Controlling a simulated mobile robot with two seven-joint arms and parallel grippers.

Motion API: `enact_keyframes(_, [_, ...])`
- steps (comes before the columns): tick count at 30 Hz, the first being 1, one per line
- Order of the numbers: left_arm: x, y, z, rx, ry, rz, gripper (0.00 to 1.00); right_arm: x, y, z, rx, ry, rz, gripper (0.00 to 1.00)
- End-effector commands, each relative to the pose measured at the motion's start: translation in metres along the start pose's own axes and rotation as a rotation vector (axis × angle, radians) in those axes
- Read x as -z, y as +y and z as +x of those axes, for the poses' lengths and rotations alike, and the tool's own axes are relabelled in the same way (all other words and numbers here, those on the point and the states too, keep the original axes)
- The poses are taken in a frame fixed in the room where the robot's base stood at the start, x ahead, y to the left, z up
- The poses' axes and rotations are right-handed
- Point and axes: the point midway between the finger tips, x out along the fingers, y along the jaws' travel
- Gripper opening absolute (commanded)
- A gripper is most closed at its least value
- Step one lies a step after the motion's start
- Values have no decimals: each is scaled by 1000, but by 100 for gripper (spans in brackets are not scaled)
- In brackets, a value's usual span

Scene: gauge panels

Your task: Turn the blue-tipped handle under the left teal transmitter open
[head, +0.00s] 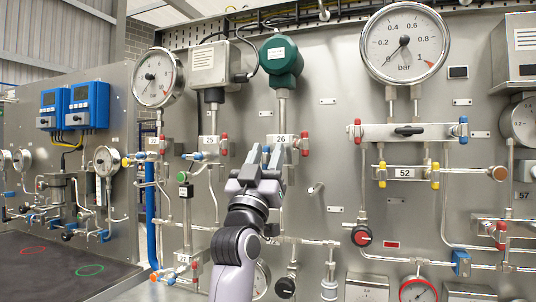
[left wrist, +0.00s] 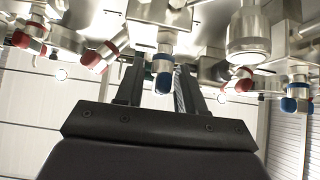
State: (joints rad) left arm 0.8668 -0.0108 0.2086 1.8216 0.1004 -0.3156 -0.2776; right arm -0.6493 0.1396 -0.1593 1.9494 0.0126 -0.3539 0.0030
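The teal transmitter (head: 281,58) is mounted high on the panel, with a valve block labelled 26 (head: 281,139) below it. My left gripper (head: 264,153) is raised in front of the left side of this block, fingers pointing at the panel. In the left wrist view, the blue-tipped handle (left wrist: 163,80) shows between the two open fingers, with a visible gap on each side. In the head view the fingers mostly hide this handle. A red-tipped handle (head: 304,145) sits at the block's right side. My right gripper is in neither view.
A grey transmitter (head: 213,64) with block 25 (head: 210,142) stands to the left, its red handle (head: 224,145) close to my gripper. More red handles (left wrist: 237,80) flank the fingers in the wrist view. Pipes run below; a large gauge (head: 405,44) is at right.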

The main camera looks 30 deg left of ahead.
Motion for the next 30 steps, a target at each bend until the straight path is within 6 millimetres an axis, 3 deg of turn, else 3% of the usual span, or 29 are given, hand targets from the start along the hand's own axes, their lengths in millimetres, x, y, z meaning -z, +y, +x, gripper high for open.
enact_keyframes(6, [-2,0,-36,-1,0,0,38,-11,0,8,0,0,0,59])
enact_keyframes(12, [-1,0,-56,0,1,-1,38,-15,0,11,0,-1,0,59])
enact_keyframes(30, [0,0,-60,0,1,-1,38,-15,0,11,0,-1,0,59])
